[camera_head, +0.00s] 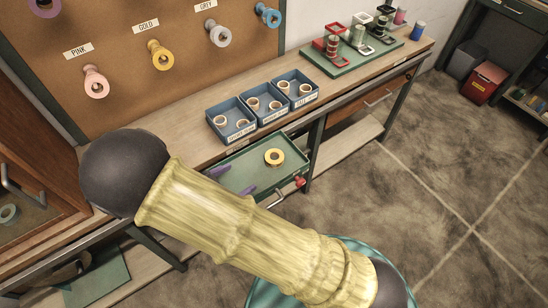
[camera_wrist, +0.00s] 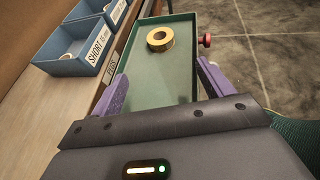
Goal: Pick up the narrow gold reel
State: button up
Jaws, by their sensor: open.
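A gold reel (camera_head: 274,157) lies flat in the open green drawer (camera_head: 237,177), toward its far right corner. In the wrist view the gold reel (camera_wrist: 160,39) lies near the far end of the drawer, its round hole facing up. My gripper (camera_wrist: 163,85) has purple fingers spread wide apart over the near part of the drawer, with nothing between them. The fingers also show in the head view, short of the reel. Another gold reel (camera_head: 160,55) hangs on the board peg under the GOLD label. My arm hides the near part of the drawer in the head view.
A red knob (camera_head: 299,181) sits at the drawer's edge. Pink (camera_head: 96,82), grey (camera_head: 217,33) and blue reels hang on the board. A green tray (camera_head: 350,58) holds spools farther back.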

send_near(278, 155)
jog(key=shift+w+d+f, duration=0.35)
jog(key=shift+w+f, duration=0.1)
jog(key=shift+f, duration=0.05)
jog(key=shift+r+p+x, duration=0.1)
jog(key=shift+p+x, duration=0.2)
jog(key=shift+x, duration=1)
jog(key=shift+r+p+x, duration=0.15)
jog(key=shift+p+x, duration=0.15)
jog(key=shift+x, duration=0.95)
jog(key=shift+d, duration=0.1)
jog(key=c, duration=1.1)
jog(key=shift+o, duration=0.2)
jog(key=shift+r, duration=0.1)
notch_tip(278, 155, up, 10)
